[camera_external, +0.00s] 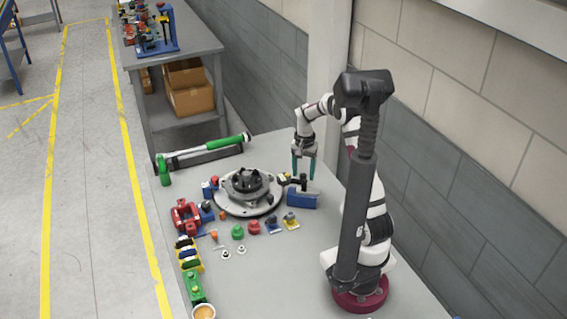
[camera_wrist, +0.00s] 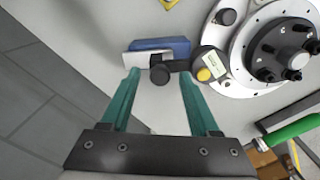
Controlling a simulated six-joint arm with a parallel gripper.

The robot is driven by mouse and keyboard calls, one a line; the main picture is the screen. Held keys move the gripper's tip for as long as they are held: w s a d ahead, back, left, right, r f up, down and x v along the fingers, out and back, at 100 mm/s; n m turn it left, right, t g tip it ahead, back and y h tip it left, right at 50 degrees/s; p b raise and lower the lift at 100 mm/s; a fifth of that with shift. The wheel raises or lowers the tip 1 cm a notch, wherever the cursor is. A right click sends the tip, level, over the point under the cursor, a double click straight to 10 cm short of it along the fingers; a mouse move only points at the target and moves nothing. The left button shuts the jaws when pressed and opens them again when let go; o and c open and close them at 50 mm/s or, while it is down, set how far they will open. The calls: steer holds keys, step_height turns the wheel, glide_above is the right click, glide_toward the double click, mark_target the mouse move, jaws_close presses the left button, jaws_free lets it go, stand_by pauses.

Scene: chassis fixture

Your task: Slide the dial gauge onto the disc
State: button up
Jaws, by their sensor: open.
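The dial gauge (camera_wrist: 208,65) shows in the wrist view as a dark round head with a yellow button, joined to a black arm and knob. It also shows in the external view (camera_external: 284,179), beside a blue block (camera_external: 302,200). The white disc (camera_external: 222,203) with a dark studded hub (camera_external: 246,181) is left of the block; in the wrist view the disc (camera_wrist: 238,80) is at upper right, its rim close to the gauge head. My gripper (camera_wrist: 160,74) is open, teal fingers pointing down. In the wrist view the black knob appears between the fingertips; contact cannot be told.
The block (camera_wrist: 165,46) lies behind the knob in the wrist view. A green-handled tool (camera_external: 215,147) lies beyond the disc. Red, green and blue small parts (camera_external: 238,231) crowd the table left of and in front of the disc. The table's front right is clear.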

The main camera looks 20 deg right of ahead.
steer(key=shift+f, duration=0.1)
jaws_close()
stand_by(0.3)
stand_by(1.1)
